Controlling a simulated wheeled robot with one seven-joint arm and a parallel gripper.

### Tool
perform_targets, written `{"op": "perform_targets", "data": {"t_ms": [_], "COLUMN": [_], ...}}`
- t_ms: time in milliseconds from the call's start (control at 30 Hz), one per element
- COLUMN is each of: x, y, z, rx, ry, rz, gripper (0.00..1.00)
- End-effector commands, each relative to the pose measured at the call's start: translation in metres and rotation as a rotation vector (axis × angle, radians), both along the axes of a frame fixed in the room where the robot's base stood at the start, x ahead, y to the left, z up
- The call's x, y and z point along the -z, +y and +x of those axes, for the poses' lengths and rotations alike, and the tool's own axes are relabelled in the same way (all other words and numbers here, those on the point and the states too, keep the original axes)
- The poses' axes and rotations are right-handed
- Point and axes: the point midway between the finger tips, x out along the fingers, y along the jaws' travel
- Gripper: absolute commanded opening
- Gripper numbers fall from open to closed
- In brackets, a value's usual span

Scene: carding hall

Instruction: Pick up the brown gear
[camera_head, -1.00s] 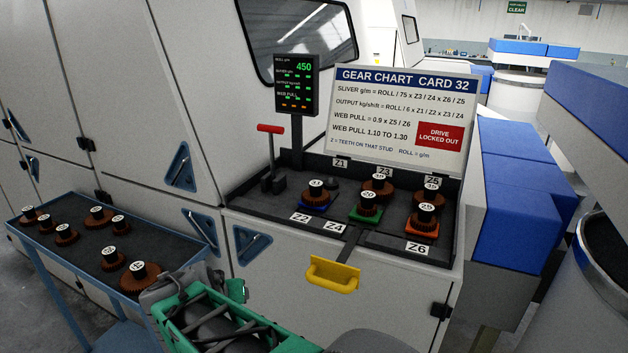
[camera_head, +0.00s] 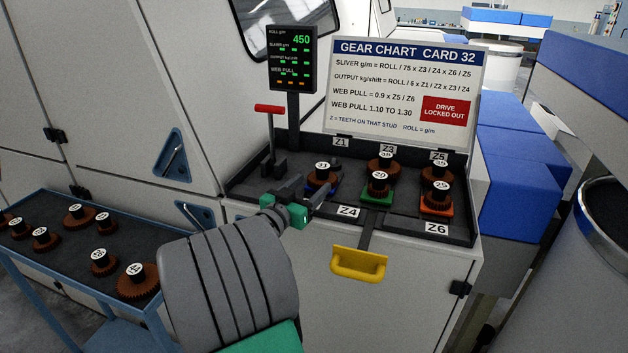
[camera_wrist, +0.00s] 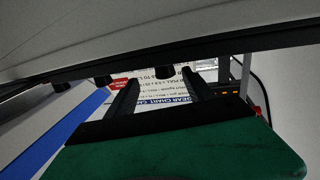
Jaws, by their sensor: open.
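Several brown gears with black hubs and white number labels are in the head view, so which one is meant cannot be told. One marked 31 (camera_head: 320,182) sits by a blue plate at the left of the machine's gear tray. One marked 20 (camera_head: 379,189) is on a green plate, and one marked 25 (camera_head: 437,201) is on an orange plate. Others stand behind them. My gripper (camera_head: 328,197) is open in front of gear 31, partly covering its plate; contact cannot be told. In the wrist view my fingers (camera_wrist: 160,92) are apart with no gear visibly held.
A blue trolley (camera_head: 62,281) at left carries more brown gears, including a large one (camera_head: 138,288). A red-handled lever (camera_head: 270,109) stands left of gear 31. A gear chart board (camera_head: 402,91) rises behind the tray. A yellow handle (camera_head: 358,263) projects below it.

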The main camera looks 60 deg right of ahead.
Motion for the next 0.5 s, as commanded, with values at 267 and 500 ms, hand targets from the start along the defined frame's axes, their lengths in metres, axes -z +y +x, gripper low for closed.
{"op": "perform_targets", "data": {"t_ms": [267,500], "x": [-0.011,-0.005], "y": [-0.042,-0.065], "z": [0.007,0.006], "rx": [-0.008,-0.01], "ry": [0.003,0.0], "rz": [0.002,0.002], "gripper": [0.61,0.61]}}
